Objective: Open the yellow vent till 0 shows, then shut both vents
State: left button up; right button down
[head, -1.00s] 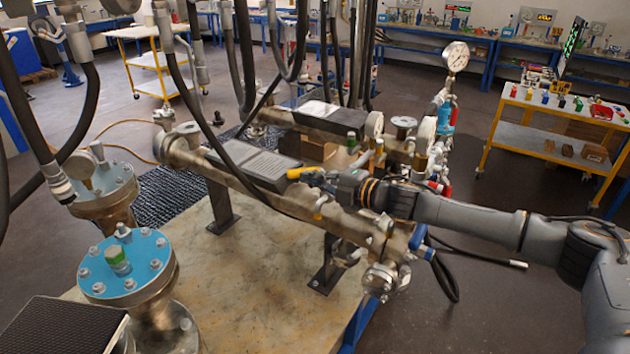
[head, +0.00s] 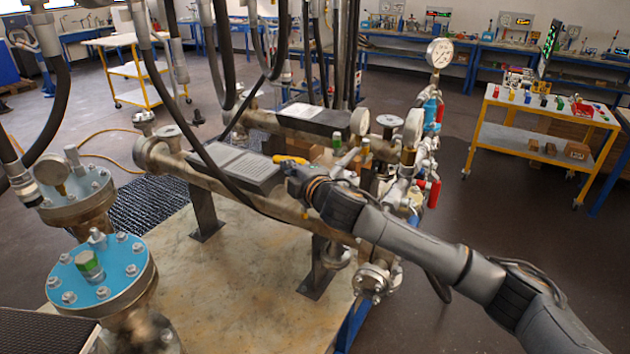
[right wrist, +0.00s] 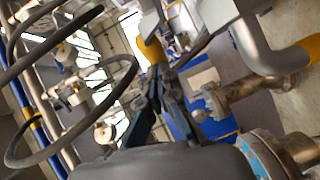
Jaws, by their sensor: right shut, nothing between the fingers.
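The yellow vent handle (head: 290,160) lies across the top of the front pipe in the head view, beside the black plate. It also shows in the right wrist view (right wrist: 150,48). My right gripper (head: 293,177) is just in front of and below it in the head view. In the wrist view its dark fingers (right wrist: 163,76) are together and empty, with their tips near the yellow handle; I cannot tell whether they touch. A white round gauge (head: 439,53) stands at the back; its reading is too small to make out. I cannot identify the second vent. My left gripper is out of view.
Blue-topped flanged vessels (head: 98,272) stand at the left, with black hoses hanging over them. Smaller gauges (head: 413,128) and red-handled valves (head: 434,192) crowd the pipes' right end. A yellow trolley (head: 535,135) stands at the back right, with open floor before it.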

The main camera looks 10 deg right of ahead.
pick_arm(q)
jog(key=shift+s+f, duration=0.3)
pick_arm(e)
jog(key=shift+w+d+m+h, duration=0.1)
jog(key=shift+w+m+h, duration=0.75)
jog(key=shift+h, duration=0.25)
jog(key=shift+w, duration=0.15)
